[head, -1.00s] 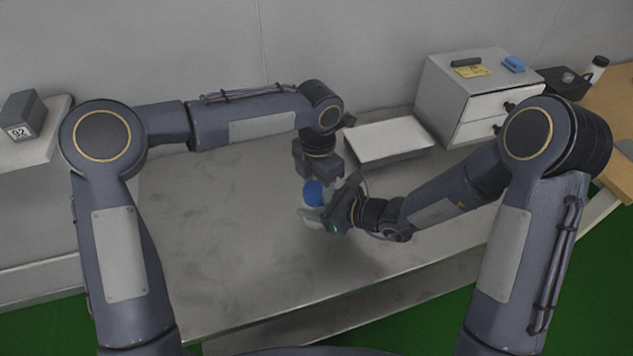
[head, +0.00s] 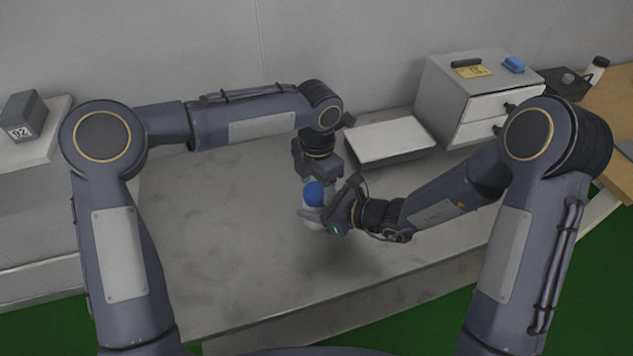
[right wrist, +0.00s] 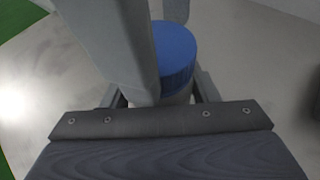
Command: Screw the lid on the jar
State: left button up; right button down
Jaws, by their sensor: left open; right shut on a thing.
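The jar (head: 311,219) is pale, looks upright and is partly hidden by my right gripper. The blue lid (head: 313,194) sits on top of it; I cannot tell how tightly. In the right wrist view the lid (right wrist: 175,55) shows over a small pale strip of the jar (right wrist: 177,99). My right gripper (head: 324,214) comes from the right and is shut on the jar, below the lid. My left gripper (head: 316,180) points down just above the lid and is open. Its fingers are small here, and I cannot tell whether they touch the lid.
A low white box (head: 390,142) stands on the grey table (head: 220,240) behind my right forearm. A white drawer unit (head: 450,95) is at the back right. A grey block labelled 92 (head: 25,113) sits on a side shelf. The table's left and front are clear.

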pick_arm(q)
jog(key=r, duration=0.3)
jog(key=shift+s+d+r, duration=0.2)
jog(key=shift+d+r, duration=0.1)
jog(key=shift+w+a+r, duration=0.1)
jog(key=shift+a+r, duration=0.05)
jog(key=shift+r, duration=0.3)
jog(key=shift+c, duration=0.4)
